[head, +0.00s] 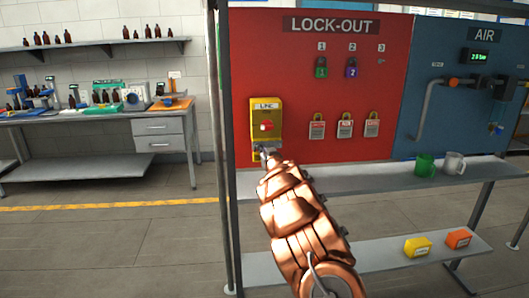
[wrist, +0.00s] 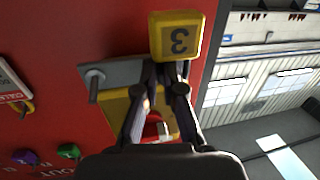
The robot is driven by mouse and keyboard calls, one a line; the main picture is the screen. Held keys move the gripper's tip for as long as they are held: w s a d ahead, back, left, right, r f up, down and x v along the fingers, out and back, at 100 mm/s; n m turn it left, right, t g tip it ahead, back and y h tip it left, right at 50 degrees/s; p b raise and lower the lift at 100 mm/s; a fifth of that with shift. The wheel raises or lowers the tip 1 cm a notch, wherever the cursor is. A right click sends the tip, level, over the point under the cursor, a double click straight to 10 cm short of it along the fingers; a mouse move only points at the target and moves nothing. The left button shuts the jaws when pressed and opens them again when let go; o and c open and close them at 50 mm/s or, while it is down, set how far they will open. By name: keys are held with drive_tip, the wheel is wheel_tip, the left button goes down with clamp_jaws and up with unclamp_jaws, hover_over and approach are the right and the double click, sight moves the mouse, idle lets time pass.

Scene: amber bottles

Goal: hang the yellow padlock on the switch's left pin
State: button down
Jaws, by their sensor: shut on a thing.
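The yellow padlock (wrist: 178,38), marked with a 3, is held between the fingertips of my gripper (wrist: 166,88) in the wrist view. In the head view my gripper (head: 267,158) is at the lower edge of the yellow switch box (head: 274,106), which has a red knob (head: 267,126). A grey plate (wrist: 115,70) projects from the switch, and one pin (wrist: 94,84) on it stands bare in the wrist view. The other pin is hidden behind the padlock and fingers. I cannot tell whether the shackle touches it.
A shelf (head: 385,176) below carries a green mug (head: 425,165) and a white mug (head: 453,163). A dark post (head: 228,150) stands left of the switch.

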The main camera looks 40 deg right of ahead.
drive_tip(key=shift+w+a+f, duration=0.15)
drive_tip(key=shift+w+a, duration=0.2)
drive_tip(key=shift+a, duration=0.15)
drive_tip(key=c, duration=1.2)
unclamp_jaws()
drive_tip(key=shift+f, duration=0.1)
drive_tip(key=v, duration=1.2)
drive_tip(key=shift+s+d+r, duration=0.25)
drive_tip(key=shift+d, duration=0.1)
